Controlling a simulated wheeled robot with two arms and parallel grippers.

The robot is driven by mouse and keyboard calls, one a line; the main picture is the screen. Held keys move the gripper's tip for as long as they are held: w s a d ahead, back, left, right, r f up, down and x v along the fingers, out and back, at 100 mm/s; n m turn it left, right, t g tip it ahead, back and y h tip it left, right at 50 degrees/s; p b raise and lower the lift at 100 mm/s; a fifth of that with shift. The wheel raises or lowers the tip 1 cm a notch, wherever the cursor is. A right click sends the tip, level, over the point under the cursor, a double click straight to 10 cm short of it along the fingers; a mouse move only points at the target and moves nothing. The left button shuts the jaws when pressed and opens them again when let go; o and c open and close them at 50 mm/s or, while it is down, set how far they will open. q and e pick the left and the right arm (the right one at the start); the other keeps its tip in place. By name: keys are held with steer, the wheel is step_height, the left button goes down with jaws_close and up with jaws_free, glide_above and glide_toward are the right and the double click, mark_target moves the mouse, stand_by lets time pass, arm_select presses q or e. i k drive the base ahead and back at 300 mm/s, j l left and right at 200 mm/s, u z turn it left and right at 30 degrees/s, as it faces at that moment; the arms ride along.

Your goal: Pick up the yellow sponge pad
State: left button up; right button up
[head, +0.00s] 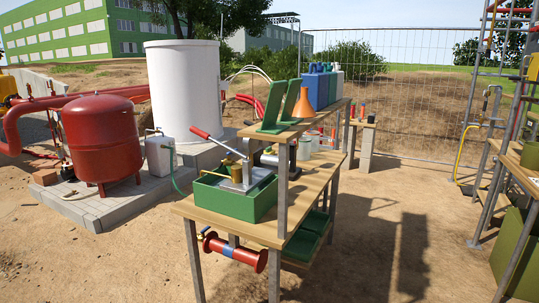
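I cannot make out a yellow sponge pad in the head view. The workbench (190,208) stands in the middle, with a raised shelf (329,112) on its right side. A small brass-yellow part (236,173) sits in the green box (263,197) on the bench, but it does not look like a pad. Neither of my grippers is in view.
Green stands, an orange funnel (304,103) and several bottles (318,90) crowd the shelf. A red pipe piece (234,251) is below the bench. A red tank (103,140) and white cylinder (183,90) stand left. Sandy ground (390,215) is open to the right.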

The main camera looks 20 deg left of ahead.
mark_target(268, 150)
steer(key=u, duration=1)
steer(key=i+j+u, duration=0.2)
steer(key=i+u, duration=0.2)
steer(key=i, duration=0.35)
steer(key=i+u, duration=0.4)
steer(key=i, duration=0.3)
steer(key=i+l+u, duration=0.25)
steer(key=i+u, duration=0.15)
steer(key=i, duration=0.35)
steer(key=i+j+u, duration=0.15)
steer(key=i+u, duration=0.15)
steer(key=i, duration=0.5)
steer(key=i+u, duration=0.3)
steer(key=i, duration=0.5)
steer(key=i+l+z, duration=0.1)
steer(key=i+z, duration=0.7)
steer(key=i+j+z, duration=0.15)
steer(key=z, duration=0.25)
steer(key=i+l+z, duration=0.15)
steer(key=z, duration=0.35)
steer(key=i+z, duration=0.35)
steer(key=z, duration=0.15)
steer(key=i+z, duration=0.2)
steer(key=z, duration=0.3)
steer(key=i+j+z, duration=0.2)
steer(key=z, duration=0.3)
steer(key=i+j+z, duration=0.25)
steer(key=z, duration=0.25)
